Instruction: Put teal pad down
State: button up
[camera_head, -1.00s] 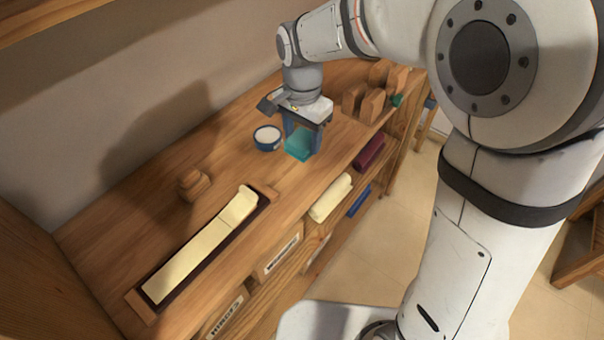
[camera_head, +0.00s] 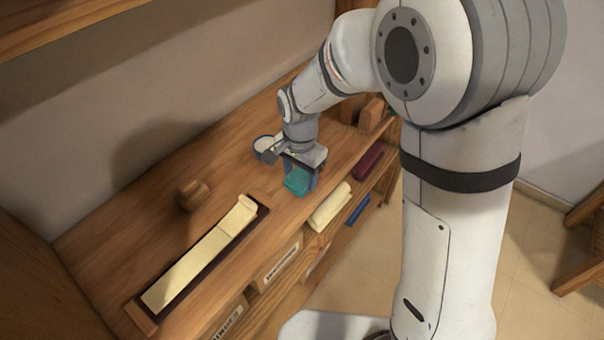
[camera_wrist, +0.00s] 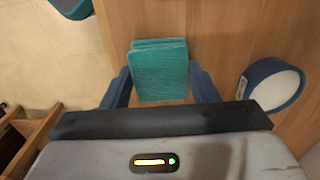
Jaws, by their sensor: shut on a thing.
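The teal pad (camera_head: 297,181) is a small soft-looking block between the two blue fingers of my gripper (camera_head: 300,180). It is close over the wooden worktop (camera_head: 150,215), near its front edge; I cannot tell whether it touches the wood. In the wrist view the teal pad (camera_wrist: 160,72) shows as stacked layers, with a blue finger of my gripper (camera_wrist: 160,90) on each side. My gripper is shut on it.
A round blue-rimmed white tin (camera_head: 265,143) stands just behind my gripper. A long cream strip in a dark tray (camera_head: 205,255) lies to the left, and a wooden knob (camera_head: 192,194) stands behind it. Cream (camera_head: 330,207), maroon (camera_head: 368,160) and blue (camera_head: 358,210) pieces lie along the front shelf.

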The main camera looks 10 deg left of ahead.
aim_at(302, 176)
jog(key=o, duration=0.7)
jog(key=shift+f, duration=0.35)
jog(key=shift+o, duration=1.2)
jog(key=shift+r, duration=0.1)
notch_tip(302, 176, up, 8)
jog(key=shift+w+d+f, duration=0.15)
jog(key=shift+f, duration=0.05)
jog(key=s+d+r+n+t, duration=0.1)
jog(key=s+d+r+n, duration=0.1)
jog(key=s+d, duration=0.5)
jog(key=s+d+r+n+t, duration=0.1)
jog(key=s+d+n, duration=0.3)
jog(key=d, duration=1)
jog(key=s+r, duration=0.1)
jog(key=s, duration=0.2)
jog(key=shift+d+r+t, duration=0.25)
jog(key=shift+d+t, duration=0.05)
jog(key=shift+d, duration=0.05)
jog(key=shift+s, duration=0.1)
